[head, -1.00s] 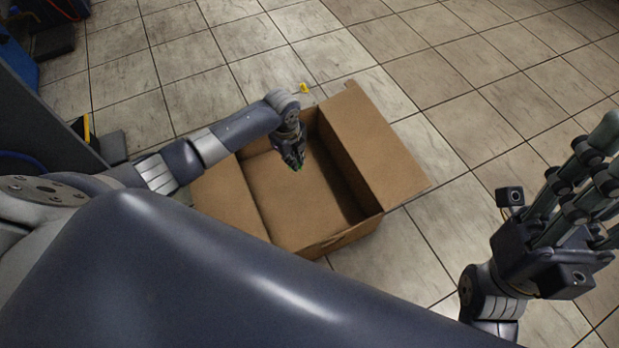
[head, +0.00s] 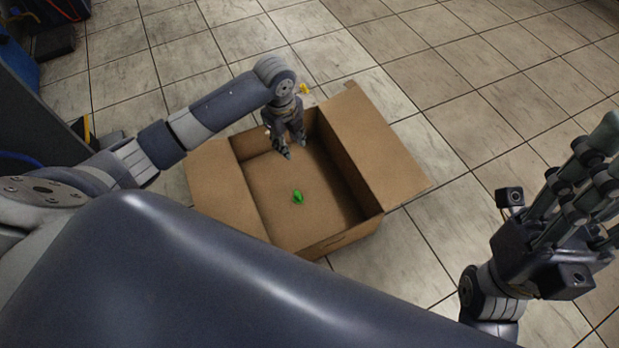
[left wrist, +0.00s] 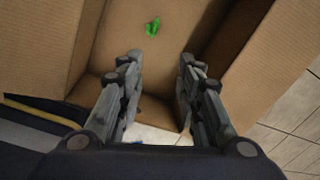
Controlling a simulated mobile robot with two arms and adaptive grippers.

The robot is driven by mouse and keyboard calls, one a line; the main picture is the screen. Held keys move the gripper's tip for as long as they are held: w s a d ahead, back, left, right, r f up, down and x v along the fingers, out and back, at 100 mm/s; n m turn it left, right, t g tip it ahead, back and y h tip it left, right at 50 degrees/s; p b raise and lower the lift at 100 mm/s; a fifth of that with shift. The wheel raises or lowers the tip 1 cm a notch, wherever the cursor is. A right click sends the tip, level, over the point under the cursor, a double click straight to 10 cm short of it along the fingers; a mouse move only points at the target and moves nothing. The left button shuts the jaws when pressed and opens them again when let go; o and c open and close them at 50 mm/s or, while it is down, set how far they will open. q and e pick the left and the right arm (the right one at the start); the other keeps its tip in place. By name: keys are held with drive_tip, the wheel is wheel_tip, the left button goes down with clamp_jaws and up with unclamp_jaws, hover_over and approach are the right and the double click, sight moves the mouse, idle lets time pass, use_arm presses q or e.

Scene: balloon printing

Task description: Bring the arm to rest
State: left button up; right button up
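My left gripper (head: 293,148) hangs over the far part of an open cardboard box (head: 222,182). In the left wrist view its two fingers (left wrist: 161,60) are well apart with nothing between them. A small green object (head: 298,197) lies on the box floor, apart from the fingers. It also shows in the left wrist view (left wrist: 152,27), beyond the fingertips. My right gripper (head: 590,185) is at the right edge of the head view, fingers pointing up and partly cut off. Its opening is not clear, and I see no object in it.
The box's right flap (head: 375,145) is folded outward. A small yellow object (head: 304,88) lies on the tiled floor just behind the box. Dark equipment (head: 35,110) stands at the left. The tiles behind and to the right of the box are mostly clear.

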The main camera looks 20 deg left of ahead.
use_arm(q)
wheel_tip(320, 180, up, 3)
drive_tip(key=shift+s+f, duration=0.15)
idle(0.4)
